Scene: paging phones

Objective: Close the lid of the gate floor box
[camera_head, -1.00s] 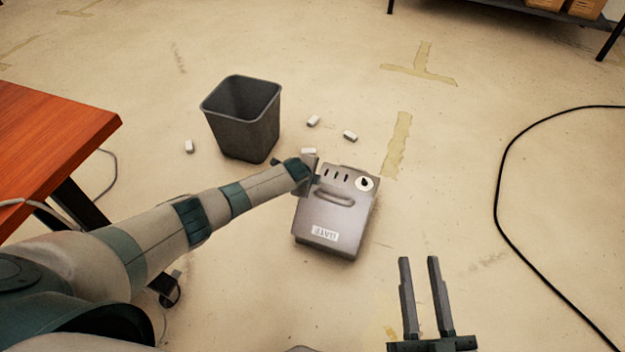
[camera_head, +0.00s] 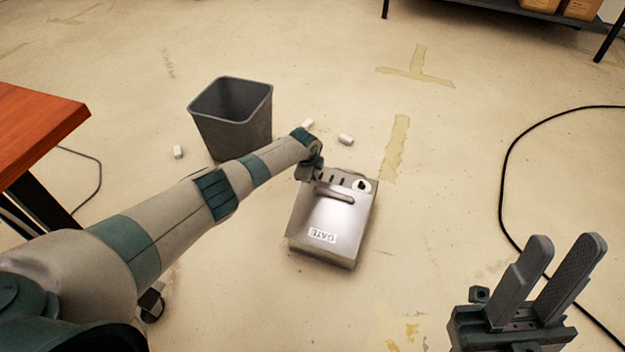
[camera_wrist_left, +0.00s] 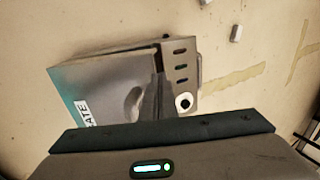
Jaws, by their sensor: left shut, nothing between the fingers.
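The gate floor box (camera_head: 327,218) is a grey metal box on the floor, its lid marked with a white GATE label (camera_head: 323,236). The lid lies over the box; I cannot tell whether it is fully flush. Slots and a round black-and-white mark show along its far edge. My left gripper (camera_head: 308,172) is at the box's far left corner, its fingers mostly hidden in the head view. In the left wrist view, its shut, empty fingers (camera_wrist_left: 159,98) are over the box (camera_wrist_left: 105,75), near the slots. My right gripper (camera_head: 566,242) is open and empty at lower right, apart from the box.
A grey bin (camera_head: 232,120) stands behind my left arm. Small white blocks (camera_head: 345,139) lie on the floor near it. A wooden table (camera_head: 35,125) is at the left, and a black cable (camera_head: 501,190) curves along the right.

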